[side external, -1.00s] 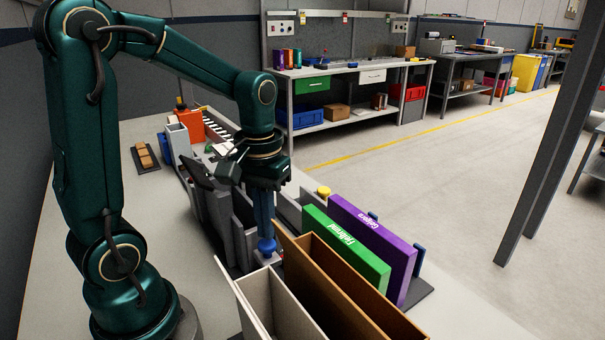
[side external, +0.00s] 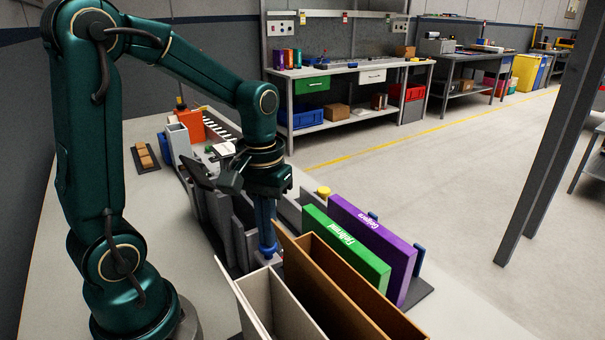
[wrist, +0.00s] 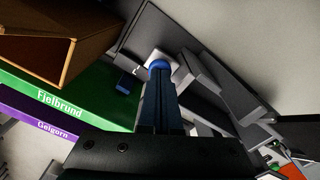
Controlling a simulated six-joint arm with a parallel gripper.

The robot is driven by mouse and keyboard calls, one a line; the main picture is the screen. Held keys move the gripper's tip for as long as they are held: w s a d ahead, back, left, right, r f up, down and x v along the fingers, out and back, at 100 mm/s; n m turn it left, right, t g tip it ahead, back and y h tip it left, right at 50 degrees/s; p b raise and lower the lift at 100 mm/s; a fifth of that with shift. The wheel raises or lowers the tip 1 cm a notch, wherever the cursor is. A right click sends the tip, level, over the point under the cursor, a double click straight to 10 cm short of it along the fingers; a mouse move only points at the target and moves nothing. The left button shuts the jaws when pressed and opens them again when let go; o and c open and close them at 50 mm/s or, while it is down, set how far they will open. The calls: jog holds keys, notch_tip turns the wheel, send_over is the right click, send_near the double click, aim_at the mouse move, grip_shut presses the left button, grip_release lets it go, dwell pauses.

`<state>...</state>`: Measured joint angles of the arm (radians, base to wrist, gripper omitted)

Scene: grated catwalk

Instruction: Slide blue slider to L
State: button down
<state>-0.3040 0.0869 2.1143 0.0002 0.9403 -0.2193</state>
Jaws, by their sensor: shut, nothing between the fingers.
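My gripper (side external: 267,243) points down, its dark blue fingers shut and empty. A round blue knob (side external: 268,252), seemingly the blue slider, shows right at the fingertips. In the wrist view the knob (wrist: 158,66) shows just beyond the tips of my gripper (wrist: 160,78), over a small pale block. It looks in contact with the fingers or very close; I cannot tell which. The slider's track is mostly hidden by the grey panels and boxes around it. No L mark can be made out in either view.
An open white box (side external: 262,300) and an open brown box (side external: 335,290) stand close in front. A green box (side external: 346,247) and a purple box (side external: 372,240) stand upright to the right. Grey upright panels (side external: 222,225) crowd the left.

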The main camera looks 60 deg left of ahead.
jog(key=shift+d, duration=0.9)
dwell(0.3)
jog(key=shift+r, duration=3)
send_over(274, 263)
notch_tip(274, 263, down, 6)
jog(key=shift+a, duration=0.15)
